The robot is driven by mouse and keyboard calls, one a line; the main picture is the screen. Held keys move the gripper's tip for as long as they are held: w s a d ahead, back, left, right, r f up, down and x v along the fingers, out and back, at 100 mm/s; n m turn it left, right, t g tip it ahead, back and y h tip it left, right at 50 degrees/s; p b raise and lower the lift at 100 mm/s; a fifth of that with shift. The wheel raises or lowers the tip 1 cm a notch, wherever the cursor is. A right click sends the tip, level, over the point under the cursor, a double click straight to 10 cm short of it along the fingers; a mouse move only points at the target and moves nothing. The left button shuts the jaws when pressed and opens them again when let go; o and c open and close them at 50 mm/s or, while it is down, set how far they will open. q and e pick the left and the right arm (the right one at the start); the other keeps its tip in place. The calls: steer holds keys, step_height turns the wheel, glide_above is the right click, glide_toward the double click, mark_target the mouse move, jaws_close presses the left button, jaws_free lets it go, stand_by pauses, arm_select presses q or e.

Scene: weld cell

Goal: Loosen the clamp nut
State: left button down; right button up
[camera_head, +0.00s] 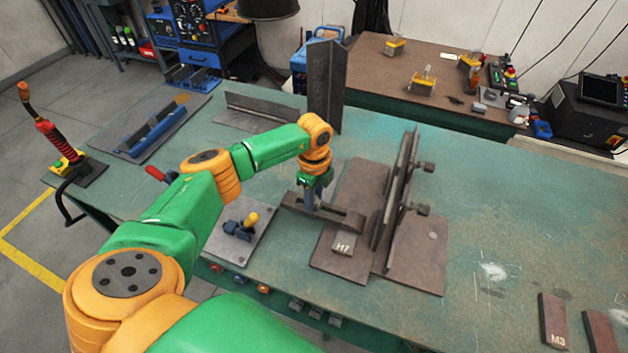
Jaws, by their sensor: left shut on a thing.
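My left gripper (313,205) points down over a flat brown clamp bar (345,220) on the green table. Its fingers are shut at the slot of the bar, on what appears to be the clamp nut; the nut itself is hidden between and behind the fingers. The bar's right end lies over a brown base plate (340,262) beside a small block marked H1 (343,243). My right gripper is not in view.
Upright brown plates (393,190) with bolts stand just right of the bar. A tall dark angle piece (325,85) stands behind my wrist. A grey plate with a yellow-knobbed toggle clamp (240,228) lies to the left. The table's right side (500,215) is mostly clear.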

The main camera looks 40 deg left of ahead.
arm_select(q)
steer(key=shift+n+p, duration=0.5)
steer(key=shift+n, duration=0.9)
steer(key=c, duration=0.5)
jaws_free()
step_height(320, 180, up, 7)
steer(key=shift+d+r+b, duration=0.1)
steer(key=shift+b, duration=0.25)
